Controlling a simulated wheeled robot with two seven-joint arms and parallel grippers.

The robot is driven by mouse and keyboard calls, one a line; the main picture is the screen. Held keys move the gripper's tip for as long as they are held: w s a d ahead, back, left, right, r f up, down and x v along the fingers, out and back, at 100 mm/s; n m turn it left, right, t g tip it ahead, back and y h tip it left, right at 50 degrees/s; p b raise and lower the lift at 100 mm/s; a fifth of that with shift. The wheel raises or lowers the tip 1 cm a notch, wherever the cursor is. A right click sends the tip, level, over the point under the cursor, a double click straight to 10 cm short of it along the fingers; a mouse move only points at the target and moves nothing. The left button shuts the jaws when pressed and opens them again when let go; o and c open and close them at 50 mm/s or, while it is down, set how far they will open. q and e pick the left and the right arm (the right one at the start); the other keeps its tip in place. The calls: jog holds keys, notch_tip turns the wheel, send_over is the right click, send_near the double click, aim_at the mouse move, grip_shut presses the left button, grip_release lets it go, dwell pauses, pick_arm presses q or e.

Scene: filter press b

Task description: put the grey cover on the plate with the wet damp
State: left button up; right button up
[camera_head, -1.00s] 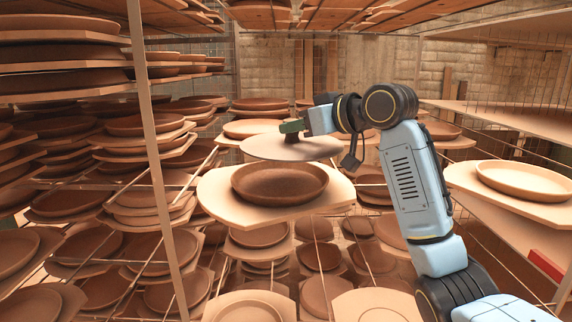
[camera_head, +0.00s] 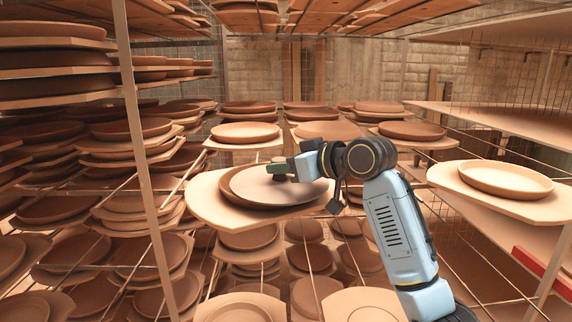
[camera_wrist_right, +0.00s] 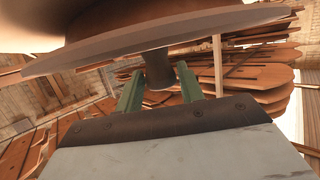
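The grey cover (camera_head: 262,188), a round flat disc with a dark knob, is over the brown plate (camera_head: 224,186) on a wooden board. Only the plate's left and rear rim shows; the cover looks shifted a little right of it. I cannot tell whether it fully rests on the plate. My right gripper (camera_head: 281,173) is at the knob above the cover. My left gripper is not in view.
The board (camera_head: 206,205) juts out from the rack. A metal post (camera_head: 143,130) stands at left before stacked plates. Another plate (camera_head: 505,179) sits on a board at right. Plates behind (camera_head: 246,132) and below (camera_head: 248,238) are close around the arm.

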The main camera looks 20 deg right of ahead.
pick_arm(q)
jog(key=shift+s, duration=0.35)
pick_arm(e)
jog(key=shift+o, duration=1.4)
jog(key=shift+r, duration=0.15)
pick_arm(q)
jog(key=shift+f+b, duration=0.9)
pick_arm(e)
jog(key=v, duration=1.2)
